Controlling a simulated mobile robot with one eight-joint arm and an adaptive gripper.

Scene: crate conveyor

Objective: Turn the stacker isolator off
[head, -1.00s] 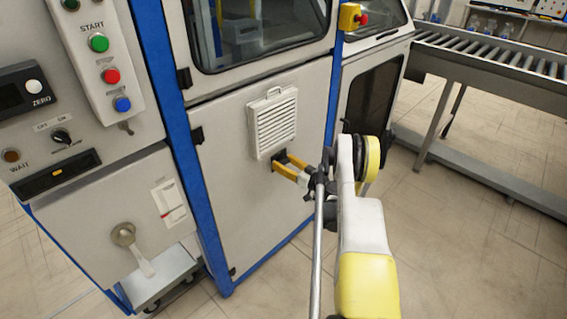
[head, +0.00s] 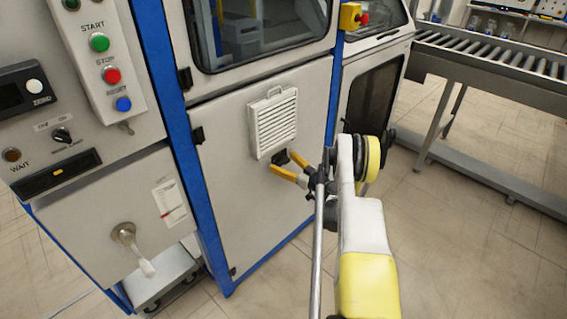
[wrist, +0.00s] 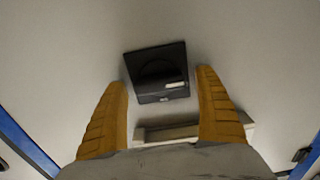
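My gripper (head: 281,160) is open in front of the machine's lower grey door, just below the white louvred vent. In the wrist view my gripper (wrist: 162,79) has its two yellow fingers spread on either side of a black square fitting (wrist: 150,56). The fitting has a round dark centre and a small white label; nothing is held. In the head view the fitting (head: 281,157) is partly hidden by the fingers. I cannot read any wording that tells whether it is the stacker isolator, or its position. A grey lever handle (head: 124,234) hangs down on the lower left panel.
The louvred vent (head: 273,122) is close above the gripper. A blue frame post (head: 182,150) stands to the left, by a panel with start, stop and reset buttons (head: 100,43). A red emergency button (head: 362,19) and a roller conveyor (head: 490,52) are to the right.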

